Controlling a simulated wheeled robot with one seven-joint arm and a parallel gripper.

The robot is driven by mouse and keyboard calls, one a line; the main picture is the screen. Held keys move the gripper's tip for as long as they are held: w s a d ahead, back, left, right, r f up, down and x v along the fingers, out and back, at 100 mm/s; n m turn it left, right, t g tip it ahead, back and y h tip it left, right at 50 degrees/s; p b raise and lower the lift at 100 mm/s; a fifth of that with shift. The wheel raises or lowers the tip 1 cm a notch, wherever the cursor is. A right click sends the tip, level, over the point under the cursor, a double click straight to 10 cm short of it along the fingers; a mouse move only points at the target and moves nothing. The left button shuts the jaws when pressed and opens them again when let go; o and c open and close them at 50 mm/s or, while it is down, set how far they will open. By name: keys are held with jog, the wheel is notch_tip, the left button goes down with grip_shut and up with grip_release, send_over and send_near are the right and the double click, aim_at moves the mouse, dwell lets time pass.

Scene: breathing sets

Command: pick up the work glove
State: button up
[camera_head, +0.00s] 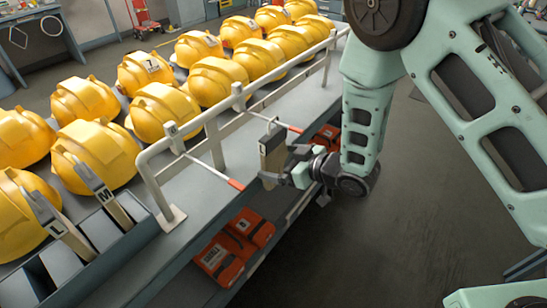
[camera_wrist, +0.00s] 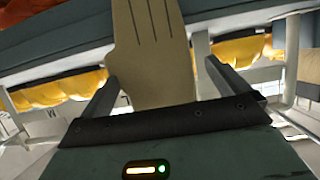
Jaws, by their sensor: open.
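A tan work glove (camera_head: 273,146) hangs upright at the front of the white rail, near a peg with a red-orange tip. In the wrist view the flat, pale glove (camera_wrist: 155,45) stands between my two fingers, its finger end toward the top of the picture. My gripper (camera_head: 283,179) is at the lower part of the glove. Its jaws (camera_wrist: 160,75) are open, one finger on each side of the glove, with a visible gap at the right. The glove's lower end is hidden behind the dark gripper edge.
The white rail (camera_head: 211,140) runs along the bench edge, with another orange-tipped peg (camera_head: 215,172) to the left. Rows of yellow helmets (camera_head: 160,108) stand behind it. Gloves marked L (camera_head: 62,232) and M (camera_head: 112,205) stand in grey bins. Orange cases (camera_head: 235,245) lie below.

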aim_at(277, 159)
jog(key=p+x, duration=0.2)
jog(key=x, duration=0.2)
jog(key=shift+w+r+p, duration=0.15)
jog(key=shift+p, duration=0.15)
jog(key=shift+w+a+f, duration=0.25)
jog(key=shift+w+f, duration=0.05)
jog(key=c, duration=0.9)
jog(key=shift+r, duration=0.1)
